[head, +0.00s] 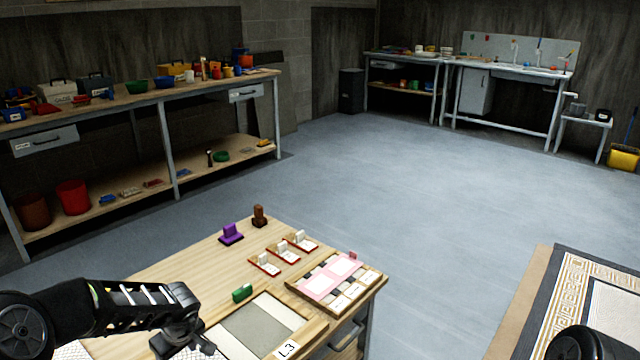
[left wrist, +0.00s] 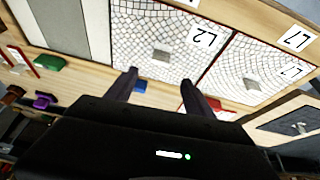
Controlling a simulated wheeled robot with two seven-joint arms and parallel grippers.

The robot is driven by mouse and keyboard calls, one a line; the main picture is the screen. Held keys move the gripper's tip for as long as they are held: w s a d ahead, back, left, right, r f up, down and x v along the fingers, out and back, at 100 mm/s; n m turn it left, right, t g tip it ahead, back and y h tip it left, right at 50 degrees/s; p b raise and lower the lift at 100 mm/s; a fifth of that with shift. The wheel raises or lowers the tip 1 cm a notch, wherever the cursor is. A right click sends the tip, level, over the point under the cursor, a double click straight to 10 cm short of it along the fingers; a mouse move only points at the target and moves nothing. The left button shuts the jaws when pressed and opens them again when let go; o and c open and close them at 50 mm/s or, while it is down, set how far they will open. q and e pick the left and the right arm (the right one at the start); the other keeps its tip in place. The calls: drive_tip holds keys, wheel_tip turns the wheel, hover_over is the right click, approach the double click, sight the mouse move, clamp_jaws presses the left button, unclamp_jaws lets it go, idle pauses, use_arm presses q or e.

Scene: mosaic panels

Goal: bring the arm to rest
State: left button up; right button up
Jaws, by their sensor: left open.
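My left arm reaches in from the left in the head view, over the near workbench (head: 185,262). Its gripper (head: 185,345) is low in the frame, partly cut off by the bottom edge. The fingers look apart from that piece. My right gripper is not in view; only a dark part of my right arm shows at the lower right.
The bench holds a grey panel marked L3 (head: 255,328), a green block (head: 242,293), a purple holder (head: 231,234), a brown stamp-like piece (head: 259,216) and a pink sheet (head: 332,275). A patterned mosaic panel (head: 575,290) lies at right. Open floor (head: 420,180) lies beyond.

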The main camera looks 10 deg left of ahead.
use_arm(q)
drive_tip(key=s+d+f+m+t+h+p, duration=0.2)
drive_tip(key=d+f, duration=0.3)
drive_tip(key=d, duration=0.3)
drive_tip(key=s+d+f+m+t+h+p, duration=0.1)
drive_tip(key=s+d+f, duration=0.1)
drive_tip(key=d+f, duration=0.45)
drive_tip(key=s+d+m+g+h+p, duration=0.2)
drive_tip(key=s+d+m, duration=0.1)
drive_tip(key=s+d, duration=0.5)
drive_tip(key=s+d+f+m+g+h+p, duration=0.1)
drive_tip(key=s+d+m+g+h+p, duration=0.1)
drive_tip(key=s+d, duration=0.7)
drive_tip(key=s+m+g+h, duration=0.1)
drive_tip(key=s, duration=0.4)
drive_tip(key=shift+d+f+m, duration=0.2)
drive_tip(key=shift+d+m, duration=0.05)
drive_tip(key=shift+m, duration=0.15)
drive_tip(key=shift+c, duration=0.4)
